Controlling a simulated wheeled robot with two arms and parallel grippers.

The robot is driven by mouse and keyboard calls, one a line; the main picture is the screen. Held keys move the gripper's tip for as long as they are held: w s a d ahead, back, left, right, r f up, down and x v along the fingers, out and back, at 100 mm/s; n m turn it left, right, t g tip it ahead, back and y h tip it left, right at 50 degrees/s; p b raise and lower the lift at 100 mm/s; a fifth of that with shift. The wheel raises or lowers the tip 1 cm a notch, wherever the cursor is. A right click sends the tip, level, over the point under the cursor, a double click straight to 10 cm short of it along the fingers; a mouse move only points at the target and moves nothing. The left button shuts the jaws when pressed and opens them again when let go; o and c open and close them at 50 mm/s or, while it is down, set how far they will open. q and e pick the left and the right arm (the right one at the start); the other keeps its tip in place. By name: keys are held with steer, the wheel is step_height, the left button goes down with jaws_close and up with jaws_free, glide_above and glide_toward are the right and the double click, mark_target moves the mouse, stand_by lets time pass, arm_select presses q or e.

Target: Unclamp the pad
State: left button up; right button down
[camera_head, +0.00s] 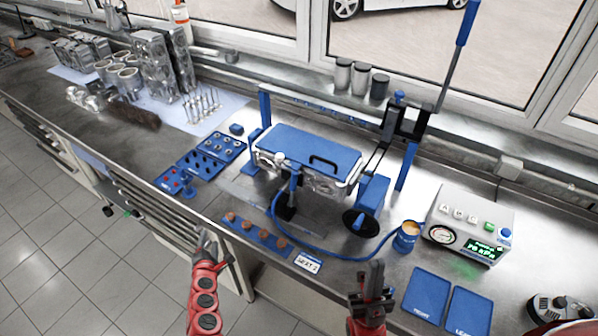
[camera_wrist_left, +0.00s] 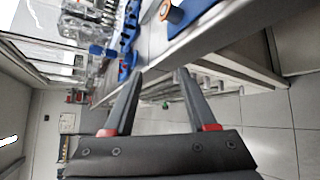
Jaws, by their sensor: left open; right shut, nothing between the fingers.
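The blue pad (camera_head: 300,146), with a black handle on top, lies on a metal engine part (camera_head: 325,185) in the bench fixture. A long lever with a blue grip (camera_head: 465,24) stands up, leaning right, from the black clamp bracket (camera_head: 408,120) at the pad's right rear. I cannot tell whether the clamp presses on the pad. My left gripper (camera_head: 207,238) is open and empty at the bench's front edge; its spread fingers also show in the left wrist view (camera_wrist_left: 163,75). My right gripper (camera_head: 376,268) is shut and empty in front of the fixture, apart from the pad and lever.
A blue hose (camera_head: 300,244) runs in front of the fixture to a tester box (camera_head: 468,226) with a green display. A blue cup (camera_head: 406,238), two blue trays (camera_head: 428,294) and a black handwheel (camera_head: 360,222) are on the right. Blue part trays (camera_head: 197,163) lie left.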

arm_select(q)
steer(key=w+d+r+h, duration=0.1)
steer(key=d+h, duration=0.1)
steer(key=d, duration=0.1)
steer(key=w+d+r+n+h, duration=0.1)
steer(key=d+h, duration=0.1)
steer(key=d, duration=0.1)
steer(key=w+d+r+n+h, duration=0.1)
steer(key=d+h, duration=0.1)
steer(key=d, duration=0.1)
steer(key=shift+d+r+h, duration=0.3)
steer(key=shift+r, duration=0.1)
steer(key=s+d+r+g+h, duration=0.1)
steer(key=s+d+r+h, duration=0.1)
steer(key=d+r+h, duration=0.75)
steer(key=y, duration=0.2)
glide_toward(292, 181)
steer(key=shift+g+h, duration=0.25)
steer(key=shift+g, duration=0.05)
steer(key=x, duration=0.5)
steer(key=shift+w+a, duration=0.1)
steer(key=shift+w, duration=0.05)
steer(key=b+x, duration=0.9)
steer(key=b, duration=0.1)
steer(key=shift+w, duration=0.1)
